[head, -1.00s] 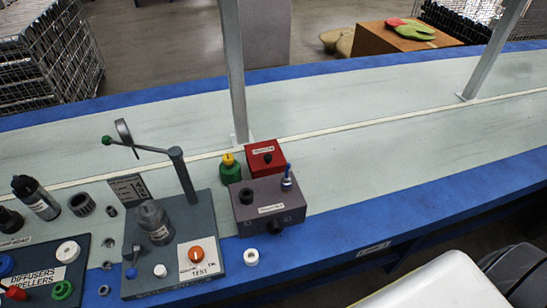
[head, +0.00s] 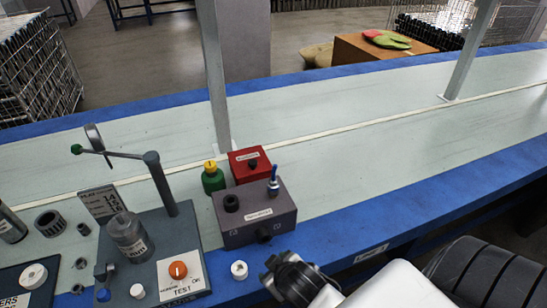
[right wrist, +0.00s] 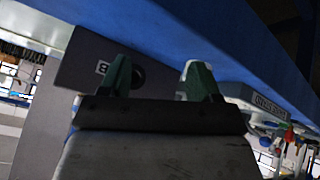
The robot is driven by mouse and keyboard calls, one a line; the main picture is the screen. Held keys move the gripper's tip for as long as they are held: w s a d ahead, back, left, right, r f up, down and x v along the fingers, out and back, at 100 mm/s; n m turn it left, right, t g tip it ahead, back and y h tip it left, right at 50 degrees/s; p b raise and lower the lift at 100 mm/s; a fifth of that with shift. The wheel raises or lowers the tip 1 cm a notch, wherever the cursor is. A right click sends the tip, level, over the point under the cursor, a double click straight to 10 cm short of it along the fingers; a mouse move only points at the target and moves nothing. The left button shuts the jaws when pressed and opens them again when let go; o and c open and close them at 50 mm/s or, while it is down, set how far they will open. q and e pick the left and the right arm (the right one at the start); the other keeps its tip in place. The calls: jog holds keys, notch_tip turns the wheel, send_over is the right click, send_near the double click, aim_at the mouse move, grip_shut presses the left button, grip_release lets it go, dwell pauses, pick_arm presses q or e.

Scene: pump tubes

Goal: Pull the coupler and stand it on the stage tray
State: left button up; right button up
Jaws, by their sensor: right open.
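No part in view carries a readable name of coupler or stage tray, so I cannot tell which they are. A grey-purple box (head: 250,222) stands near the front edge, with a black knob (head: 232,203) and a blue-tipped pin (head: 273,185) on top. A dark round part (head: 264,237) sits on its front face. My right gripper (head: 270,272) is in front of this box, apart from it. In the right wrist view its green fingers (right wrist: 158,76) are open and empty. The box's face (right wrist: 85,62), marked B, and the dark part (right wrist: 138,77) show beyond them. My left gripper is out of view.
A red box (head: 250,165) and a green, yellow-topped bottle (head: 212,178) stand behind. A post (head: 213,80) rises behind. The bench is clear to the right.

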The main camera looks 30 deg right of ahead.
jog(key=w+a+r+n+t+y, duration=0.2)
jog(key=w+r+n+t, duration=0.25)
jog(key=w+r, duration=0.35)
jog(key=w+a+r+n+t+y, duration=0.2)
jog(key=w+r+n+t+y, duration=0.15)
jog(key=w+r+t, duration=0.45)
jog(key=a+r+n+g+y, duration=0.4)
jog(key=a+r+n+y, duration=0.15)
jog(key=n+y, duration=0.45)
jog(key=n+g+h+b, duration=0.2)
jog(key=n+g+h, duration=1.3)
jog(key=g, duration=0.1)
send_near(273, 183)
jog(key=shift+w+d+f+y, duration=0.1)
jog(key=shift+w+d+y, duration=0.05)
jog(key=shift+d+y, duration=0.15)
notch_tip(273, 183, down, 10)
jog(key=shift+r, duration=0.1)
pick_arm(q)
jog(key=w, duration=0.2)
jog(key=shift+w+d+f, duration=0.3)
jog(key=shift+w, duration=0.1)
pick_arm(e)
jog(key=shift+f, duration=0.4)
